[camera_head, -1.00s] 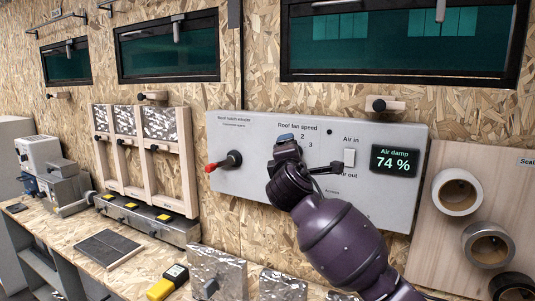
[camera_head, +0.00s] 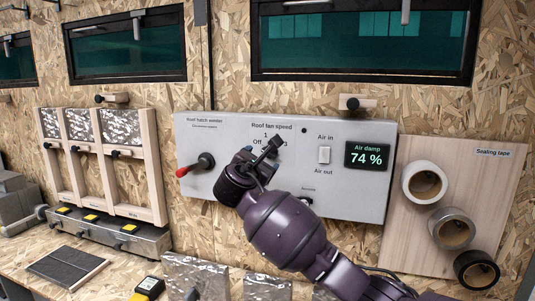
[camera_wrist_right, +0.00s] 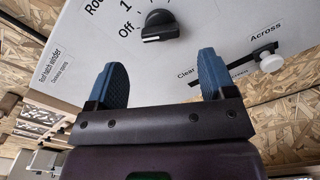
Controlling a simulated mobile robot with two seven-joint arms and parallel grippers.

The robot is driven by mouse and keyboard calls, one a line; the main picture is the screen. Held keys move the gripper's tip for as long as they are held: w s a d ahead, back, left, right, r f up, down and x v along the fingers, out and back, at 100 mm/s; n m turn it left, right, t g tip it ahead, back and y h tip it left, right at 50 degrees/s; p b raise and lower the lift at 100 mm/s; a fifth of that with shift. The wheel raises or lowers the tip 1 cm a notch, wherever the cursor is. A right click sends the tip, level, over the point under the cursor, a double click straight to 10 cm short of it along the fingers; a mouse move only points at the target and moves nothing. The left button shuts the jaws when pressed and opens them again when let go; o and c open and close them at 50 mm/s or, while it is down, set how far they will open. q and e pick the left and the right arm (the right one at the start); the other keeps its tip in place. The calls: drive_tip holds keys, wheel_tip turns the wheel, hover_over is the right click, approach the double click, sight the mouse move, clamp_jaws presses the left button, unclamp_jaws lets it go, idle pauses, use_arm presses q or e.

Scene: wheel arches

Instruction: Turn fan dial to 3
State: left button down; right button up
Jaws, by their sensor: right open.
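The grey control panel (camera_head: 355,190) is on the wall. Its "Roof fan speed" scale shows Off, 1 and 3 in the head view. The fan dial (camera_wrist_right: 160,26), a black knob with a pale mark, shows in the right wrist view; the mark faces left toward "Off". In the head view the dial is hidden behind my right gripper and the black part on it. My right gripper (camera_head: 257,160) is in front of the panel, below the scale. Its blue fingers (camera_wrist_right: 162,80) are open and empty, apart from the dial. My left gripper is not in view.
A red-tipped winder handle (camera_head: 198,165) sticks out left of my gripper. A slider knob (camera_wrist_right: 270,62) is on the panel. The workbench (camera_head: 25,250) is below.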

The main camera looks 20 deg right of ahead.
drive_tip(key=shift+p+x, duration=0.5)
drive_tip(key=shift+x, duration=3.25)
drive_tip(key=c, duration=0.9)
drive_tip(key=shift+c, duration=0.2)
